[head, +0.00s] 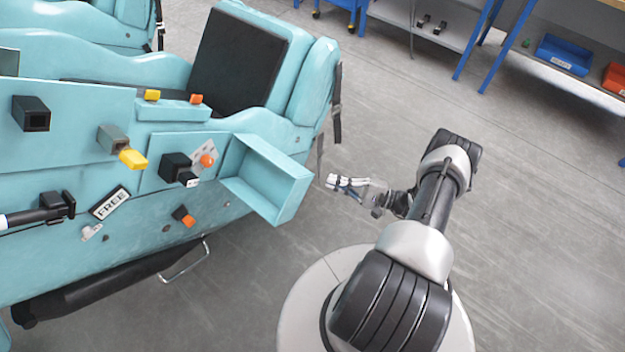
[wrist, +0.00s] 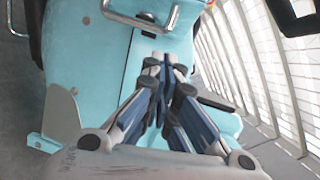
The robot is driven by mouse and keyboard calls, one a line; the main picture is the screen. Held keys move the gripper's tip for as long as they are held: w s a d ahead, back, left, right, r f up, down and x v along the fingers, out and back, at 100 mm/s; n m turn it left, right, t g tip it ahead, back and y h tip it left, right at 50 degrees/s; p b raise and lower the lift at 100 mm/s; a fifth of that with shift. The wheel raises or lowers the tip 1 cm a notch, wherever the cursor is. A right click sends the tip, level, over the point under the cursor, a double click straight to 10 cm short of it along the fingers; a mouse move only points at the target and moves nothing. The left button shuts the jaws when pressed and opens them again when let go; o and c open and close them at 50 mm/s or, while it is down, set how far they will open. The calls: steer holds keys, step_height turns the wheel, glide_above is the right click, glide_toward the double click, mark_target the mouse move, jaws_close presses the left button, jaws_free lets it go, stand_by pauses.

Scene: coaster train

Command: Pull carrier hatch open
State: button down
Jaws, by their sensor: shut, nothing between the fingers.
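The teal coaster carrier (head: 60,150) fills the left of the head view. A teal box-shaped part (head: 290,196), probably the hatch, juts out from its right side with its hollow inner side showing. My gripper (head: 330,181) is just right of this part, level with its outer edge. A small gap seems to lie between them. In the wrist view my gripper's fingers (wrist: 162,64) are together with nothing between them, in front of a teal surface (wrist: 100,50). Which part of the carrier that surface belongs to I cannot tell.
A black and orange knob block (head: 175,168) and a "FREE" label (head: 110,203) are on the carrier's side. A metal step bar (head: 185,262) hangs low. Blue-legged shelving with a blue bin (head: 563,55) stands at the back right. The grey floor between is clear.

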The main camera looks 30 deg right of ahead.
steer(key=w+a+m+t+h+b, duration=0.1)
steer(key=w+a+m+t+h, duration=0.1)
steer(key=a, duration=0.3)
steer(key=shift+w+a+f+m+t, duration=0.25)
steer(key=shift+w+m+t, duration=0.15)
steer(key=shift+w, duration=0.3)
stand_by(0.4)
